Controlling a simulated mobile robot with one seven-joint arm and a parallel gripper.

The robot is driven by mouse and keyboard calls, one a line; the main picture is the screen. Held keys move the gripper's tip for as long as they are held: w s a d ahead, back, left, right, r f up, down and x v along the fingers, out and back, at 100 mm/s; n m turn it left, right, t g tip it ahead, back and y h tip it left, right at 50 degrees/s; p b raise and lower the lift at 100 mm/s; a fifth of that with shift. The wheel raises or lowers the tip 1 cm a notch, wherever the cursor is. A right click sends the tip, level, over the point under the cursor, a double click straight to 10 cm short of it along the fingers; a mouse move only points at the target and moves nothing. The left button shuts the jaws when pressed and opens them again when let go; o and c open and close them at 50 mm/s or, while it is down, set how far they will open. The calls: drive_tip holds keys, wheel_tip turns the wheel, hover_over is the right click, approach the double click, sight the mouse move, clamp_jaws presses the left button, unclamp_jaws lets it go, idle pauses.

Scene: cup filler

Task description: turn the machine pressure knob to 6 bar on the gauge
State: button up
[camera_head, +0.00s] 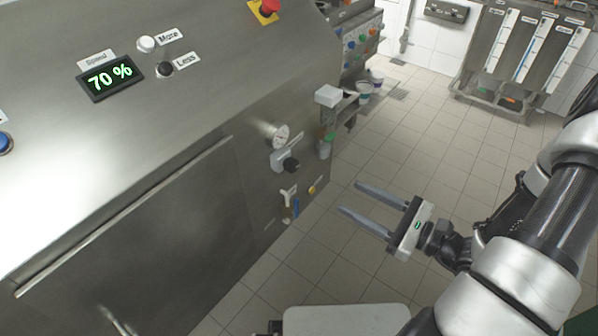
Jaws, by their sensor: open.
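The round pressure gauge (278,134) with a white face is on the front of the steel machine (110,150). Its needle is too small to read. The black pressure knob (290,164) sits just below the gauge, on a pale block. My gripper (349,198) is to the right of and below the knob in the picture, apart from it. Its two long grey fingers point left toward the machine front. They are spread apart with nothing between them.
A small bracket with a white box (328,95) and a green-topped cup (326,146) sticks out right of the gauge. A blue-handled valve (294,204) is below the knob. A display (110,77) reads 70 %. The tiled floor (440,140) to the right is clear.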

sight(295, 166)
drive_tip(key=b+x, duration=0.2)
drive_tip(key=x, duration=1.5)
drive_tip(key=shift+w+f, duration=0.15)
drive_tip(key=shift+w, duration=0.2)
drive_tip(key=shift+c, duration=0.5)
drive_tip(key=c, duration=1)
drive_tip(key=shift+o, duration=0.3)
drive_tip(key=shift+m+p, duration=0.3)
